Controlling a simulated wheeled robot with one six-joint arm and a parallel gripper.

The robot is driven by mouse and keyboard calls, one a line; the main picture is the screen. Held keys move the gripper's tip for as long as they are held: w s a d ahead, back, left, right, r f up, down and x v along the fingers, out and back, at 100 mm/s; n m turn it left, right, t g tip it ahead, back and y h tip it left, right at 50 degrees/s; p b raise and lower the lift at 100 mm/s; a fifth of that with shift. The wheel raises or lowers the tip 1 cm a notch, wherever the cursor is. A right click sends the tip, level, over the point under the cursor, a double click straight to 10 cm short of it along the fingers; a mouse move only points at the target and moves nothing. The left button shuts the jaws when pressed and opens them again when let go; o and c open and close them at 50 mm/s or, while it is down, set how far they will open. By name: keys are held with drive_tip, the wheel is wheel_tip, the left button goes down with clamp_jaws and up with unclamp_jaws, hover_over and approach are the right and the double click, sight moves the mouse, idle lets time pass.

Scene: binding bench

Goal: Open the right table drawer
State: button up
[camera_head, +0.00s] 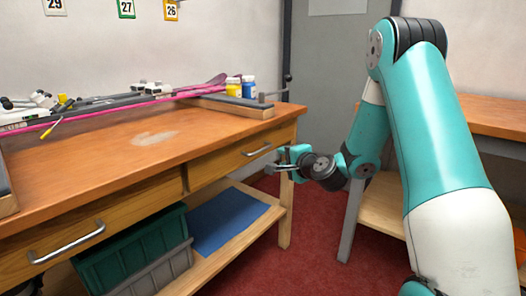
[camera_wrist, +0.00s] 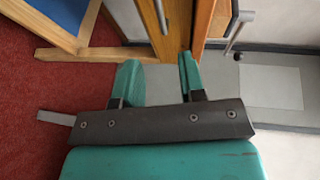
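The right table drawer (camera_head: 232,157) has a wooden front and looks shut under the tabletop. Its silver bar handle (camera_head: 257,150) shows just left of my gripper (camera_head: 277,160) in the head view. In the wrist view the handle (camera_wrist: 161,16) is at the top edge, beyond the fingertips and roughly in line with the gap. My gripper (camera_wrist: 159,62) is open, with two teal fingers apart and nothing between them gripped. The gripper appears close to the drawer front but not around the handle.
The left drawer has its own handle (camera_head: 66,243). A lower shelf holds a green bin (camera_head: 135,250) and a blue sheet (camera_head: 228,215). A table leg (camera_head: 286,215) stands below my gripper. Red floor (camera_head: 315,240) is clear to the right, before another bench (camera_head: 490,115).

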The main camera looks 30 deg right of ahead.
sight(263, 149)
drive_tip(key=w, duration=0.4)
drive_tip(key=w+f, duration=0.1)
drive_tip(key=w, duration=0.4)
drive_tip(key=w+f, duration=0.1)
drive_tip(key=w, duration=0.3)
drive_tip(key=shift+w+d+f, duration=0.2)
drive_tip(key=shift+w+d, duration=0.1)
clamp_jaws()
